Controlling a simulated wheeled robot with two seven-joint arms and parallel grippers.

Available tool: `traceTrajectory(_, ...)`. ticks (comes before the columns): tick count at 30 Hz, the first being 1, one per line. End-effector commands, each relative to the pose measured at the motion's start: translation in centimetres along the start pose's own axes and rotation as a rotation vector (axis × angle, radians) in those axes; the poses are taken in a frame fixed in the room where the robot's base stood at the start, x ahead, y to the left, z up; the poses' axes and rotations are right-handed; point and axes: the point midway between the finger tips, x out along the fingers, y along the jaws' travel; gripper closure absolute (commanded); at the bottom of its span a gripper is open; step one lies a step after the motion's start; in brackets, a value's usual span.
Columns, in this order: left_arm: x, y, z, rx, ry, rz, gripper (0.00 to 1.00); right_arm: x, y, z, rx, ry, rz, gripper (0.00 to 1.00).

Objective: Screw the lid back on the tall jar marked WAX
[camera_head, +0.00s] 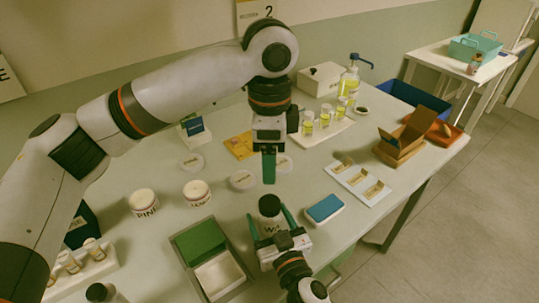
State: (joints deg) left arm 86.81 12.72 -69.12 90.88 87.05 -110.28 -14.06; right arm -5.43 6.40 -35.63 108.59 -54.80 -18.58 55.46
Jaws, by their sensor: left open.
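The tall jar marked WAX (270,228) stands upright on the table, with only part of its label readable. Its top (269,205) is dark and rounded. My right gripper (267,212) comes from the near side with a green finger on each side of the jar. I cannot tell whether the fingers touch it. My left gripper (269,182) is open and points straight down above and behind the jar, apart from it. Its fingers line up in this view, so the gap between them is hidden. Nothing shows in it.
White round discs, one of them (242,180), lie behind the jar. Short jars (143,202) stand to the left. A grey tray (180,240) with a green block is left of my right gripper. A blue-topped box (324,209) is close on the right. Small bottles (308,123) stand farther back.

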Motion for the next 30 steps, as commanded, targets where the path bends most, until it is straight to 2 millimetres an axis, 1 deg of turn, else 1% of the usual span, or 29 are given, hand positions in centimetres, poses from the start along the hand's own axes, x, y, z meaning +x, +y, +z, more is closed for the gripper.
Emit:
traceTrajectory(5,0.6,0.0,0.0,0.0,0.0,0.0,0.34,-2.2,0.0,-0.3,0.002,0.003,0.0,0.32)
traceTrajectory(12,2.0,0.0,0.0,0.0,0.0,0.0,0.34,-7.5,0.0,-0.5,0.003,0.004,0.0,0.32)
traceTrajectory(15,2.4,0.0,0.0,0.0,0.0,0.0,0.34,-9.4,0.0,-0.4,0.003,0.003,-0.001,0.32)
traceTrajectory(18,2.8,0.0,0.0,0.0,0.0,0.0,0.34,-10.7,0.0,-0.3,0.002,0.002,0.0,0.32)
traceTrajectory(23,3.0,0.0,0.0,0.0,0.0,0.0,0.34,-11.8,0.0,-0.1,0.001,0.001,0.0,0.32)
traceTrajectory(30,3.0,0.0,0.0,0.0,0.0,0.0,0.34,-11.9,0.0,0.0,0.0,0.0,0.0,0.32)
